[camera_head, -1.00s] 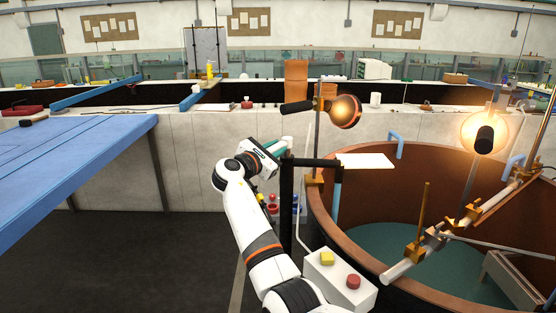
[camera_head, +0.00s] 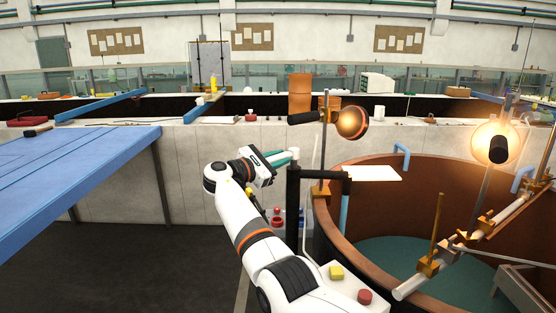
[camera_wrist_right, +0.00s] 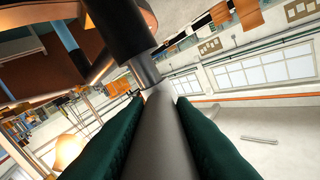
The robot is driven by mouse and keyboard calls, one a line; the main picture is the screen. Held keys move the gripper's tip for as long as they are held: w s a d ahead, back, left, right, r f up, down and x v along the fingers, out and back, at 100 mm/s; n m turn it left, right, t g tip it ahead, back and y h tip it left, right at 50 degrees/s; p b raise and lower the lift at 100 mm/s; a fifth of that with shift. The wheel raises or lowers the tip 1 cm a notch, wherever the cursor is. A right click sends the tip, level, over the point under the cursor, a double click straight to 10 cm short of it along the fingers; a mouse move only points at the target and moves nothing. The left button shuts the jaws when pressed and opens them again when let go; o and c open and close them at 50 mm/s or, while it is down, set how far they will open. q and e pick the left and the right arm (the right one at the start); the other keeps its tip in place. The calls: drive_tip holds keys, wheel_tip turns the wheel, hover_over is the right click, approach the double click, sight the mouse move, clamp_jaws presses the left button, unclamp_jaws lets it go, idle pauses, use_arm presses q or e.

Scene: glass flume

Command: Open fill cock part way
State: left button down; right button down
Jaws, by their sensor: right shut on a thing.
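The fill cock's black standpipe (camera_head: 292,215) rises beside the tank, and its top arm (camera_head: 318,173) reaches right over the tank rim. My right gripper (camera_head: 284,160) is at the top of the standpipe, on its left side. In the right wrist view its green fingers (camera_wrist_right: 150,140) are shut on a grey bar, which I take as the cock's lever (camera_wrist_right: 168,135). The bar runs between the fingers to a black cylinder (camera_wrist_right: 118,25). In the head view the lever is mostly hidden by the gripper. My left gripper is out of view.
The round brown tank (camera_head: 400,170) holds dark green water. A lamp (camera_head: 350,122) on a stand is close behind the pipe. A box with yellow and red buttons (camera_head: 345,290) is below. A blue table (camera_head: 80,165) is at left.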

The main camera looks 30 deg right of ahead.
drive_tip(key=shift+f, duration=0.1)
drive_tip(key=c, duration=1.2)
unclamp_jaws()
drive_tip(key=shift+c, duration=0.2)
drive_tip(key=s+a+b, duration=0.2)
drive_tip(key=a, duration=0.9)
drive_tip(key=shift+a+b, duration=0.35)
drive_tip(key=shift+a, duration=0.05)
drive_tip(key=shift+s+f, duration=0.1)
